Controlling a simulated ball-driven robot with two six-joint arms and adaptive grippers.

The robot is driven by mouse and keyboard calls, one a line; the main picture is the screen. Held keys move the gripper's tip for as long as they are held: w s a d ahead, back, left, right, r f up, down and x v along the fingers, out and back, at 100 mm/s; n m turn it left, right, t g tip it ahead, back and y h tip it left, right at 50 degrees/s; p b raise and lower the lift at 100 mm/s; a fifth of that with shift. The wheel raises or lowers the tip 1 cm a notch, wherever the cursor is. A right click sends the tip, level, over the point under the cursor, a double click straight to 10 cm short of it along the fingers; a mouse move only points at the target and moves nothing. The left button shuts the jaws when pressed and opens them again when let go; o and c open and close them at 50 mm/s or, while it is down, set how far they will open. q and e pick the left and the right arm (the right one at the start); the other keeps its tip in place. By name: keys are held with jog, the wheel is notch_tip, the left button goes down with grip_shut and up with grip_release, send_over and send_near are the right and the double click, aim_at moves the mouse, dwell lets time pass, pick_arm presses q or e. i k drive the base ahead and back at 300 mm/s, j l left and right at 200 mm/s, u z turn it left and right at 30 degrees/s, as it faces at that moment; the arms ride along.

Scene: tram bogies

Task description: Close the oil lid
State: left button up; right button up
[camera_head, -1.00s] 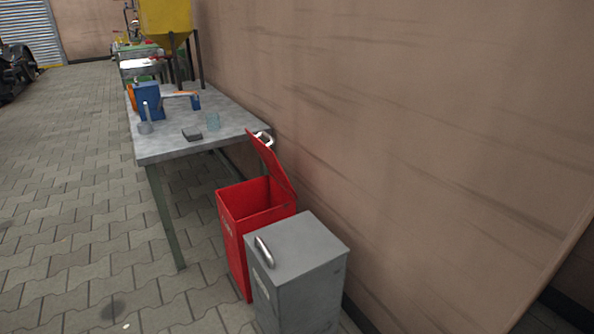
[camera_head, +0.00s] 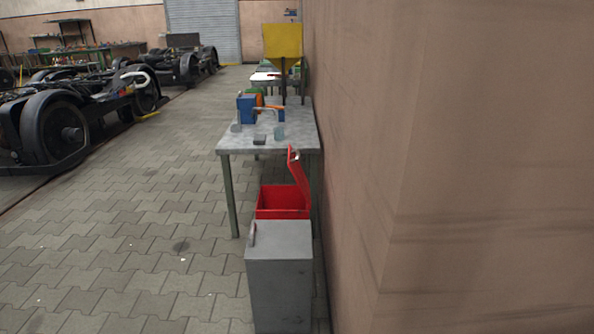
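A red bin (camera_head: 283,202) stands on the floor in the head view, between a workbench and a grey bin. Its red lid (camera_head: 299,173) is raised, tilted up on the right side near the wall. The grey bin (camera_head: 279,270) in front of it has a flat, shut lid with a handle (camera_head: 252,233) at its left edge. The grey bin hides the lower part of the red one. I cannot tell from the picture which of the two bins is the oil bin. Neither of my grippers shows.
A grey workbench (camera_head: 240,143) with a blue vise-like tool (camera_head: 246,109) stands behind the bins. A wall (camera_head: 370,180) runs close along their right side. Paved floor (camera_head: 130,230) is free to the left. Tram bogies (camera_head: 60,130) stand far left.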

aim_at(295, 166)
jog(key=l+z, duration=0.1)
jog(key=z, duration=0.3)
jog(key=i+j+z, duration=0.15)
jog(key=z, duration=0.3)
jog(key=j+z, duration=0.45)
jog(key=i+j+z, duration=0.15)
jog(key=z, duration=0.3)
jog(key=j+z, duration=0.55)
jog(key=j, duration=0.35)
jog(key=k+j+z, duration=0.1)
jog(key=j, duration=0.35)
jog(key=k+j+z, duration=0.1)
jog(key=j, duration=0.35)
jog(key=k+j, duration=0.1)
jog(key=j, duration=0.35)
jog(key=k+j+z, duration=0.15)
jog(key=j, duration=0.3)
jog(key=k+j+z, duration=0.1)
jog(key=j, duration=0.3)
jog(key=k+j+z, duration=0.1)
jog(key=j, duration=0.35)
